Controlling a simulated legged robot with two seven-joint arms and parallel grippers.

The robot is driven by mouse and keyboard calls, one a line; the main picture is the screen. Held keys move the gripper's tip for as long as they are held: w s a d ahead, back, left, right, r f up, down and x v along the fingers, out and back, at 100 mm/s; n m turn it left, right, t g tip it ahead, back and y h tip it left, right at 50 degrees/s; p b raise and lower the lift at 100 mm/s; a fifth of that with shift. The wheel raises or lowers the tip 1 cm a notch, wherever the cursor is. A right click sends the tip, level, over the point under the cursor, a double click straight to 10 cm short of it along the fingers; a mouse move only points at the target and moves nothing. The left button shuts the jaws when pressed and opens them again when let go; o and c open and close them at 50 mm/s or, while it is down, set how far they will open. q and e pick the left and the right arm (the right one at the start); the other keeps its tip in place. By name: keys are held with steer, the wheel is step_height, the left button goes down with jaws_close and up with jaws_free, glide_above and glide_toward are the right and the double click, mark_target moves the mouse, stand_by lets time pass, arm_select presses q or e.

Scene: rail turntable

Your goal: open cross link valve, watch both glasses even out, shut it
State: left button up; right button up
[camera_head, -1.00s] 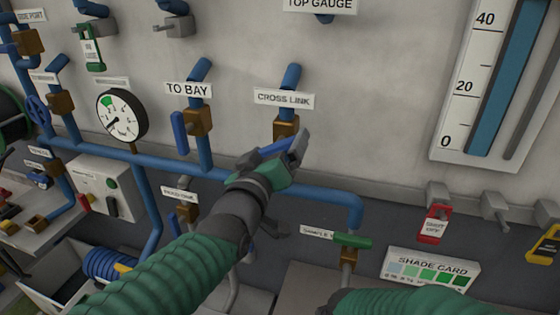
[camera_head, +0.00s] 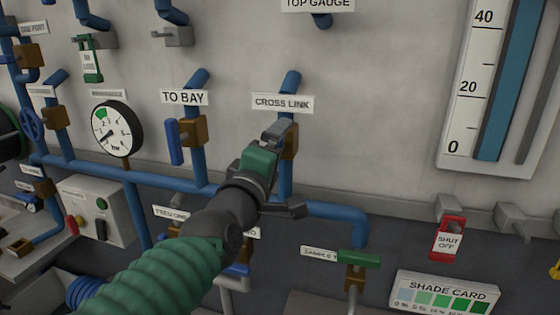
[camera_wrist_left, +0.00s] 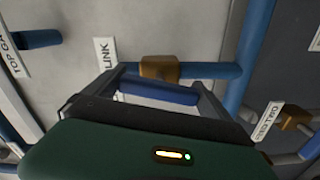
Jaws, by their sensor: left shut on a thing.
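The cross link valve has a brass body (camera_head: 291,143) on a blue vertical pipe under the CROSS LINK label (camera_head: 282,103). My left gripper (camera_head: 274,136) is at this valve and hides its handle in the head view. In the left wrist view, the blue handle (camera_wrist_left: 158,92) lies between the fingers, in line with the pipe, in front of the brass body. The gripper is shut on it. One glass (camera_head: 510,80) shows a blue column beside a scale, running past the top edge. A grey strip (camera_head: 535,105) beside it is partly cut off. My right gripper is out of view.
The TO BAY valve (camera_head: 190,132), with a blue lever hanging down, is close on the left. A pressure gauge (camera_head: 117,128) is further left. A green-handled sample valve (camera_head: 358,258), a red SHUT OFF tag (camera_head: 448,238) and a shade card (camera_head: 443,291) are at lower right.

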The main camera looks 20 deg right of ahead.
arm_select(q)
steer(key=shift+a+f+n, duration=0.1)
steer(key=shift+f+n, duration=0.05)
steer(key=shift+n, duration=0.15)
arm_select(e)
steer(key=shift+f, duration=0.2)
